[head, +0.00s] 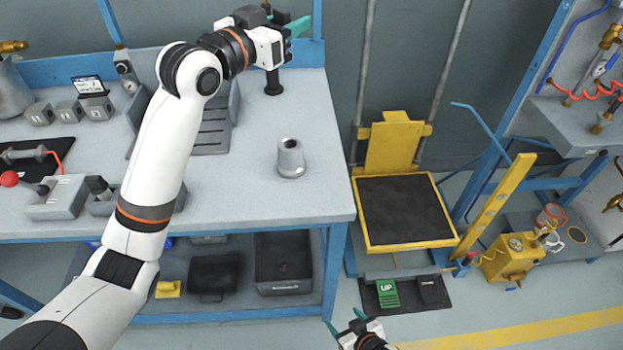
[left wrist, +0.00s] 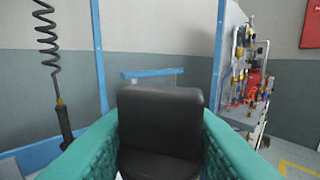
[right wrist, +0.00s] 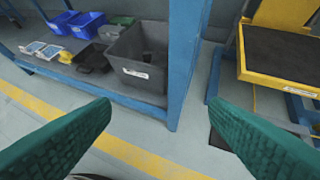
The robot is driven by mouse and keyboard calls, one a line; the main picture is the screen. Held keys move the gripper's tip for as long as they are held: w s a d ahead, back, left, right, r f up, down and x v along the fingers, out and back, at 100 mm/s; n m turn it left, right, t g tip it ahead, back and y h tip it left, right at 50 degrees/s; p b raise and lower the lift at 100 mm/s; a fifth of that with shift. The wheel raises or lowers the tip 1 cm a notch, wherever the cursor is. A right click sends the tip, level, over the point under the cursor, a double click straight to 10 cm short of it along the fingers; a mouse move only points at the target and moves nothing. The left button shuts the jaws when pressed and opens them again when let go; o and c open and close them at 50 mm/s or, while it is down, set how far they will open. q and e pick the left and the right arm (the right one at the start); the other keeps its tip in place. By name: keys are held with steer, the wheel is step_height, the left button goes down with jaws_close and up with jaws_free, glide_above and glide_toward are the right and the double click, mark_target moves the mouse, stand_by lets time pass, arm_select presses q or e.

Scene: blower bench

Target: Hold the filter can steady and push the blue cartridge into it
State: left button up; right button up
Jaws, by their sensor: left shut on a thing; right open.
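The filter can looks to be the grey metal can (head: 290,160) with a dark round opening on top. It stands upright on the bench near its right edge, with no gripper touching it. I cannot make out a blue cartridge in any view. My left gripper (head: 297,28) is above the back right of the bench, apart from the can. In the left wrist view it is shut on a black block-like thing (left wrist: 160,120). My right gripper (head: 346,320) is low, in front of the bench. The right wrist view shows its fingers wide apart and empty.
The grey bench top (head: 250,195) is clear around the can. A dark hanging tool (head: 273,82) is at the back. Grey blocks and tools sit at left. A yellow-framed platform (head: 405,210) stands right of the bench.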

steer(key=w+a+r+n+t+y, duration=0.1)
steer(key=w+a+r+t+y, duration=0.15)
steer(key=a+r, duration=0.45)
steer(key=w+a+r+t+y, duration=0.1)
steer(key=w+a+r+y, duration=0.2)
steer(key=r, duration=0.8)
steer(key=a+r+n+t+y, duration=0.1)
steer(key=a+r+y, duration=0.15)
steer(key=r, duration=0.65)
steer(key=a+r+n+t+y, duration=0.1)
steer(key=a+r+y, duration=0.15)
steer(key=r, duration=0.65)
steer(key=m+t+h, duration=0.2)
steer(key=h, duration=0.5)
glide_toward(287, 146)
steer(key=shift+s+r, duration=0.2)
steer(key=shift+s, duration=0.75)
steer(key=shift+w+d+h, duration=0.15)
steer(key=shift+w+h, duration=0.1)
steer(key=shift+h, duration=0.1)
steer(key=shift+m, duration=0.3)
steer(key=x, duration=1.1)
steer(key=shift+w+f, duration=0.1)
steer(key=shift+w, duration=0.2)
